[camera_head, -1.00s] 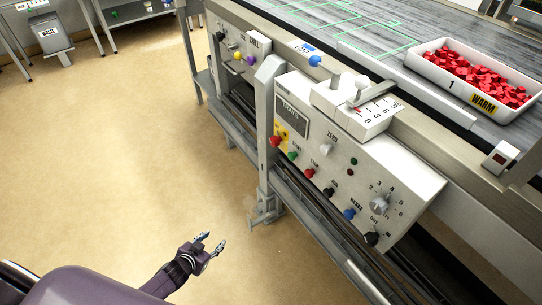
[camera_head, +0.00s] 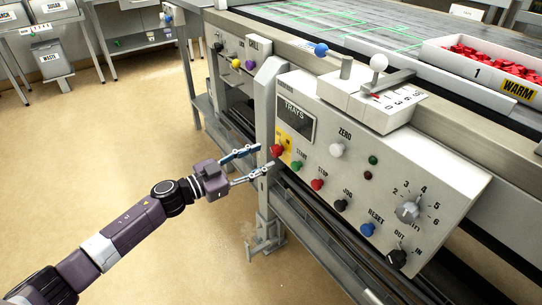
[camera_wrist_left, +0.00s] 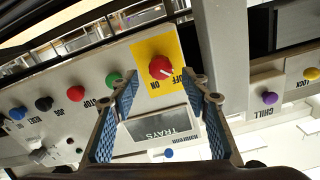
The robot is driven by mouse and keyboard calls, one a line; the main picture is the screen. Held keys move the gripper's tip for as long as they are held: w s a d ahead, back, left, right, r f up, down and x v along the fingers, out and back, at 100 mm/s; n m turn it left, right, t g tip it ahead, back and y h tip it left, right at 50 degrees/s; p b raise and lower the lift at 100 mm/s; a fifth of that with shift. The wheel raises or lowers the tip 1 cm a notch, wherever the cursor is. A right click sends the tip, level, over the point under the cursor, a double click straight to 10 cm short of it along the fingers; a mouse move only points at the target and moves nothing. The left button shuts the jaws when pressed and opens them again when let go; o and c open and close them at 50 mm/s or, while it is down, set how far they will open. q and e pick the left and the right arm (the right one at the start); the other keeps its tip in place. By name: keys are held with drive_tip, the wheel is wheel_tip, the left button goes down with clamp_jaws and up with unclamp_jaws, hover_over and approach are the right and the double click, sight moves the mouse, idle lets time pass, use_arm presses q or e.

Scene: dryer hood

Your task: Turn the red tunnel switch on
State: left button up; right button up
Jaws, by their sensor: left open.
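The red switch (camera_head: 277,151) is a round knob on a yellow plate at the left end of the sloped control panel. In the left wrist view the red knob (camera_wrist_left: 161,67) is upside down, with OFF and ON lettered by it; its white mark seems to lean toward OFF. My left gripper (camera_head: 264,157) is open and empty, its fingertips close to the knob at the panel's left edge. In the wrist view the knob shows between and beyond the fingers (camera_wrist_left: 163,80); contact is not clear. My right gripper is out of view.
A green button (camera_head: 296,165) and a red button (camera_head: 317,184) sit close by on the same panel, with black and blue ones further along. A grey post (camera_head: 266,105) stands just left of the panel. The floor at left is clear.

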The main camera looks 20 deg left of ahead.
sight(273, 152)
use_arm(q)
drive_tip(key=shift+x, duration=2.25)
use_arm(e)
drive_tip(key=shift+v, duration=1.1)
use_arm(q)
drive_tip(key=shift+c, duration=0.5)
drive_tip(key=c, duration=1.1)
